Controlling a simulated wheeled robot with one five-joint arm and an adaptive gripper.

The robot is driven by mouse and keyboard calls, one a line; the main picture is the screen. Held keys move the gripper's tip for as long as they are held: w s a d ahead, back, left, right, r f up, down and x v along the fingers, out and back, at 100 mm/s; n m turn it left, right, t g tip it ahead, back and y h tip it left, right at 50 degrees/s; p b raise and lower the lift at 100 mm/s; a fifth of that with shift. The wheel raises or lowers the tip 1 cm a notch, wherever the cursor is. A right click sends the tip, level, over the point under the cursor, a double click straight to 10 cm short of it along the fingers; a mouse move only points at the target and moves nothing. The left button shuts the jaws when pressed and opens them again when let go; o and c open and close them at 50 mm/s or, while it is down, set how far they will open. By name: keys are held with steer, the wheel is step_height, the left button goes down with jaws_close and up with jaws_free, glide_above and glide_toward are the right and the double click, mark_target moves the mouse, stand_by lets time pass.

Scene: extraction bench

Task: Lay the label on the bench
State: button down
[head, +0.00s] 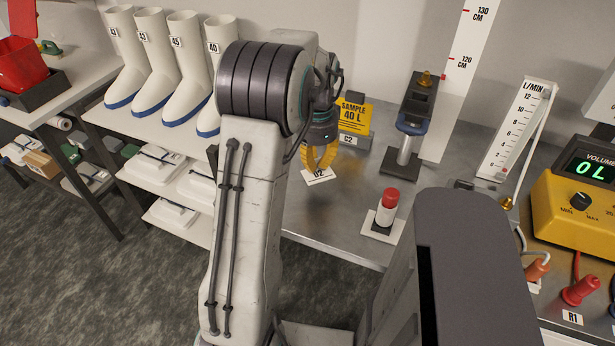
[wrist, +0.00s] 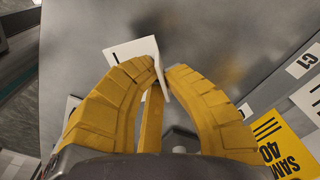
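The label (head: 319,177) is a small white card with dark marks, seen below my gripper in the head view. In the wrist view the label (wrist: 130,50) sticks out at the fingertips, with a narrow white upright part between them. My gripper (head: 318,160) has yellow ribbed fingers pointing down over the bench (head: 325,225). In the wrist view the fingertips of my gripper (wrist: 162,72) close on the label's upright part from both sides. I cannot tell whether the label touches the grey bench top or hangs just above it.
A yellow "SAMPLE 40 L" sign (head: 354,117) stands behind my gripper. A red-capped container (head: 387,207) and a dark stand with a cylinder (head: 409,135) are to the right. White boots (head: 180,75) stand on the left shelf. Bench in front of the label is clear.

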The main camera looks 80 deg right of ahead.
mark_target(307, 171)
steer(key=shift+w+a+f+p, duration=0.25)
steer(key=shift+w+a+f, duration=0.1)
steer(key=shift+w, duration=0.15)
steer(key=shift+w+a+f+p, duration=0.25)
steer(key=shift+w+f, duration=0.1)
steer(key=shift+w, duration=0.15)
steer(key=shift+f+p, duration=0.3)
steer(key=shift+p, duration=0.1)
steer(key=shift+d+f+p, duration=0.1)
steer(key=shift+f+p, duration=0.2)
steer(key=shift+f, duration=1.35)
steer(key=shift+f, duration=0.15)
steer(key=c, duration=1.4)
jaws_free()
